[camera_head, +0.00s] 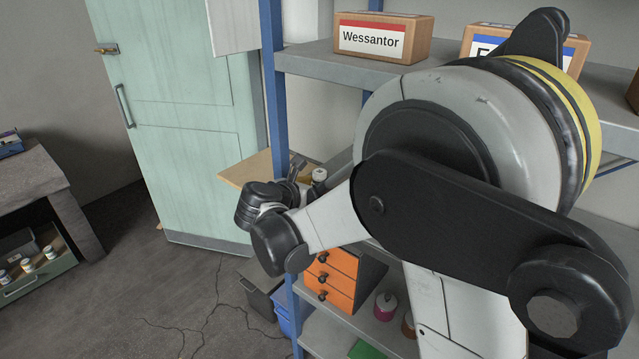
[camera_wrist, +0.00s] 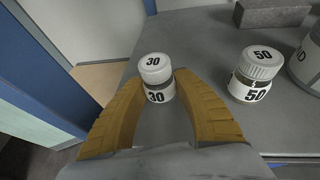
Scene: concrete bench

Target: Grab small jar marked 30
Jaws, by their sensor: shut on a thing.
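The small jar marked 30 (camera_wrist: 157,72) has a white cap and a white label, both with a black 30. It looks upright on the grey shelf (camera_wrist: 205,50) in the wrist view. My gripper (camera_wrist: 156,82) has one yellow-brown finger on each side of it and is shut on it. The finger pads hide part of the jar's lower sides. In the head view my gripper (camera_head: 298,170) is small and partly hidden by my wrist. A white-capped jar (camera_head: 319,174) shows beside it there, its number unreadable.
A larger jar marked 50 (camera_wrist: 254,73) stands just right of the held jar. Another jar (camera_wrist: 308,62) is at the right edge. A grey block (camera_wrist: 272,13) lies behind. The blue shelf post (camera_wrist: 45,60) is close on the left. Orange drawers (camera_head: 335,275) sit on a lower shelf.

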